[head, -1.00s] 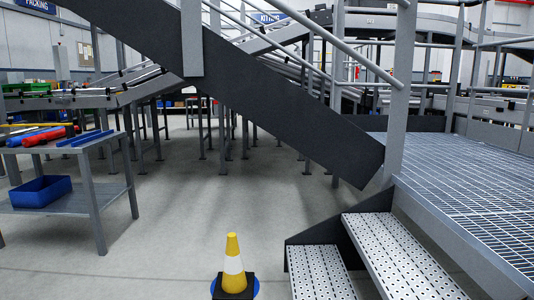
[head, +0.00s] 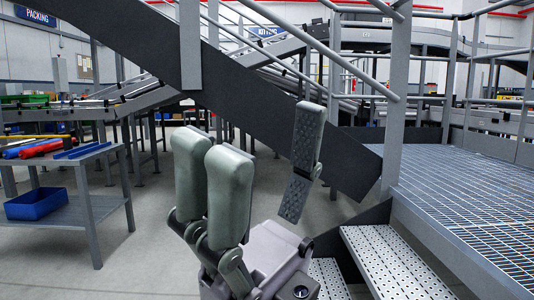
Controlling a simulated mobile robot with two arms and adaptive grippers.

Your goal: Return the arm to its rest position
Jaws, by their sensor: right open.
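My right gripper (head: 258,165) stands up in the lower middle of the head view, with its grey-green fingers on the left and a dark textured finger pad on the right. The fingers are wide apart and nothing is between them. It is in front of the stair's dark side beam and hides part of the floor. My left gripper is not in view.
Perforated steps (head: 395,262) lead to a grated platform (head: 470,195) at right, with grey railings. A dark sloping stair beam (head: 345,160) crosses the middle. A grey table (head: 100,152) at left holds tools, with a blue bin (head: 37,204) on its lower shelf. Conveyors stand behind.

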